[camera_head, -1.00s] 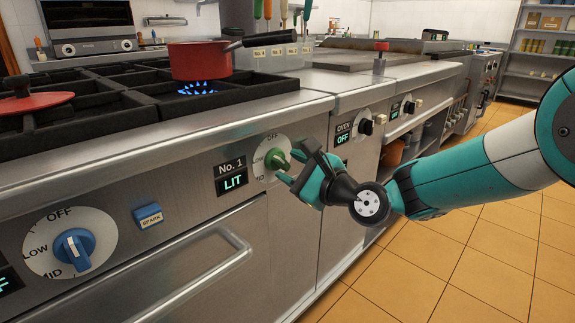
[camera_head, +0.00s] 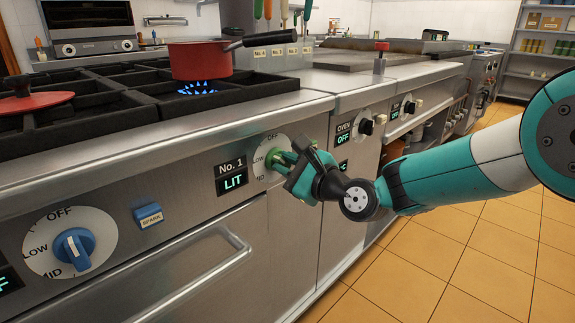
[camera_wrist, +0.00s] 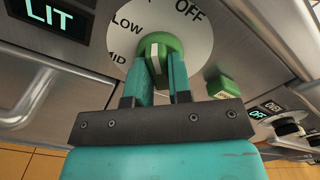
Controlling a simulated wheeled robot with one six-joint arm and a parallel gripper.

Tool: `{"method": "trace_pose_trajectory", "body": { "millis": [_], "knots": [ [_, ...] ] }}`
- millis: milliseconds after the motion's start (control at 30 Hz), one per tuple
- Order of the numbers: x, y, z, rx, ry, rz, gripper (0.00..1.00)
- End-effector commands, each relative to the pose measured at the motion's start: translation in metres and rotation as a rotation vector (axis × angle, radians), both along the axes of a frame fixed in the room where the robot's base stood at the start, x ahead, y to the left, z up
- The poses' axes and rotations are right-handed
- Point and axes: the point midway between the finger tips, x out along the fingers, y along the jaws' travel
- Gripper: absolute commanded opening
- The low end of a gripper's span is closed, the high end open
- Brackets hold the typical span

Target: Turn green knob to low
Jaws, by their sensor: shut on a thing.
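The green knob (camera_head: 274,160) sits on a white dial (camera_head: 257,163) marked OFF, LOW and MID on the stove front. In the wrist view the green knob (camera_wrist: 155,48) has a pale pointer line, and the dial (camera_wrist: 196,42) shows LOW at upper left and OFF at upper right. My gripper (camera_head: 286,160) is shut on the knob, with its teal fingers (camera_wrist: 165,75) on either side of the knob's grip. The exact dial setting is hard to tell. The No. 1 display (camera_head: 233,181) reads LIT.
A red pot (camera_head: 200,61) stands over a blue flame (camera_head: 198,88). A blue knob (camera_head: 74,249) and a blue SPARK button (camera_head: 149,215) are at left. A long oven handle (camera_head: 200,284) juts out below. The tiled floor (camera_head: 450,255) at right is clear.

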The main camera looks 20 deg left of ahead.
Motion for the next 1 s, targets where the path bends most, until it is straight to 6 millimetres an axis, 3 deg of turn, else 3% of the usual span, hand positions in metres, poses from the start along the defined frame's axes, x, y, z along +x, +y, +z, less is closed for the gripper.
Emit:
{"method": "trace_pose_trajectory", "body": {
  "millis": [1000],
  "knots": [
    [-0.0005, -0.0002, -0.0020, -0.243, -0.579, 0.001, 0.00]
  ]
}}
